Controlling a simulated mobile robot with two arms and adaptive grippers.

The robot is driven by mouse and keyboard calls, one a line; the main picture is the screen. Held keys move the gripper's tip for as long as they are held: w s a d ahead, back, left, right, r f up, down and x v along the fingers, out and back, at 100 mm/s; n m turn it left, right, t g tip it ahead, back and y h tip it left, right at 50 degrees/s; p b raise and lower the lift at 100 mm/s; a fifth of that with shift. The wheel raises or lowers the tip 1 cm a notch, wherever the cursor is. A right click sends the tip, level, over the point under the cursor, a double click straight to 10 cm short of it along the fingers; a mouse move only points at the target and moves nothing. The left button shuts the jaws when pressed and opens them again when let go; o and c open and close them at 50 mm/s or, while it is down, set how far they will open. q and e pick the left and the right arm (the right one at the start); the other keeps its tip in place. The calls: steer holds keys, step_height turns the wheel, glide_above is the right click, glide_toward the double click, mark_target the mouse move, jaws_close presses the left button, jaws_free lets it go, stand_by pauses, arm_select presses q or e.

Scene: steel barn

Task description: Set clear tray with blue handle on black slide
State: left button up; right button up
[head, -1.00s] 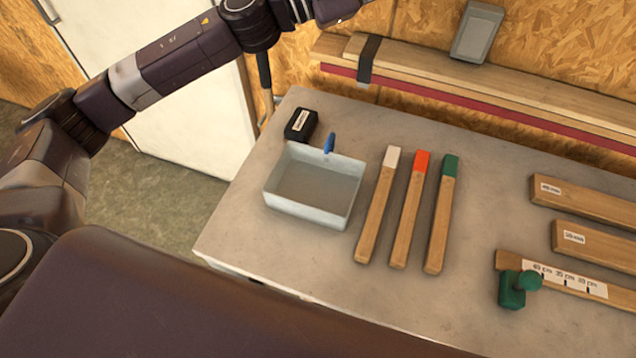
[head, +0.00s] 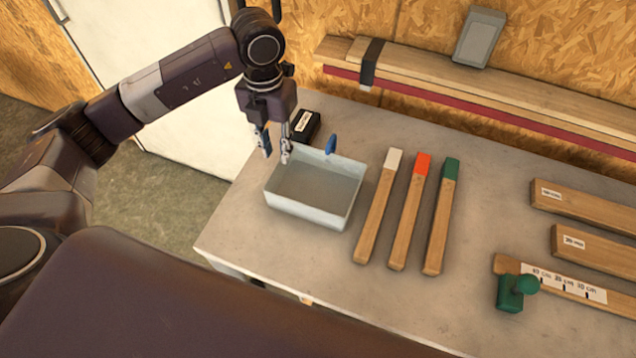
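A clear, greyish tray (head: 306,213) sits on the grey tabletop near its left end. Its blue handle (head: 331,144) stands up at the back rim. A small black block with a white label (head: 306,124) lies just behind the tray, partly hidden by my gripper. A black band (head: 371,64) wraps the wooden beams at the wall. I cannot tell which black thing is the slide. My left gripper (head: 275,148) points down above the tray's back left corner, left of the handle, its two fingers apart and nothing between them. My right gripper is out of view.
Three wooden sticks with white (head: 378,208), red (head: 411,213) and green (head: 442,218) ends lie right of the tray. Labelled boards (head: 590,208) and a ruler board with a green knob (head: 515,290) lie at the right.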

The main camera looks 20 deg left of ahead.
mark_target(279, 162)
arm_select(q)
step_height(279, 162, down, 6)
steer(key=p, duration=0.3)
steer(key=shift+w+f, duration=0.15)
steer(key=shift+f, duration=0.6)
jaws_close()
